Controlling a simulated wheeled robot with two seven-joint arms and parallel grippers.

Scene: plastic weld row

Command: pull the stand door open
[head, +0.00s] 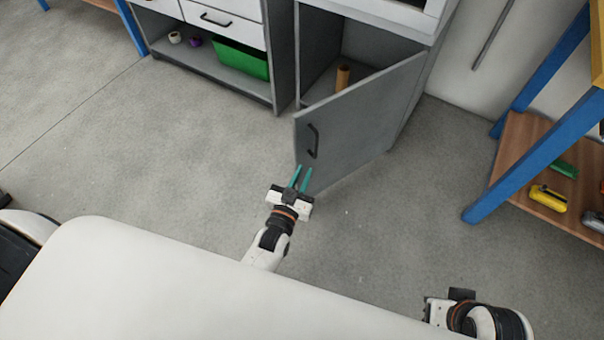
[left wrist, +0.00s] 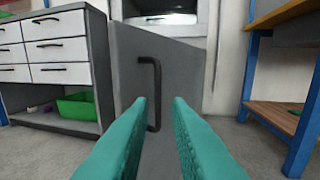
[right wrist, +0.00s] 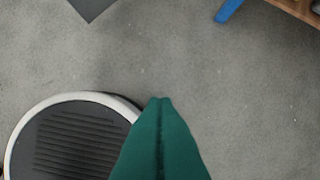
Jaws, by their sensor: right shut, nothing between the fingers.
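The grey stand door (head: 350,128) stands partly open, swung out from the stand, with its hinge side at the right. Its black bar handle (head: 313,141) is near the free left edge. My left gripper (head: 302,172) is open, its two teal fingers pointing at the door just below the handle. In the left wrist view the handle (left wrist: 151,92) shows upright in the gap between the fingertips, with nothing gripped. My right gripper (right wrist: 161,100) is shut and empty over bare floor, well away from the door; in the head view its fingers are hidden.
Inside the stand is a brown cylinder (head: 343,77). To the left, a drawer cabinet holds a green bin (head: 240,60) on its lower shelf. At the right, a blue-legged workbench (head: 520,120) has a wooden shelf with tools. The floor before the door is clear.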

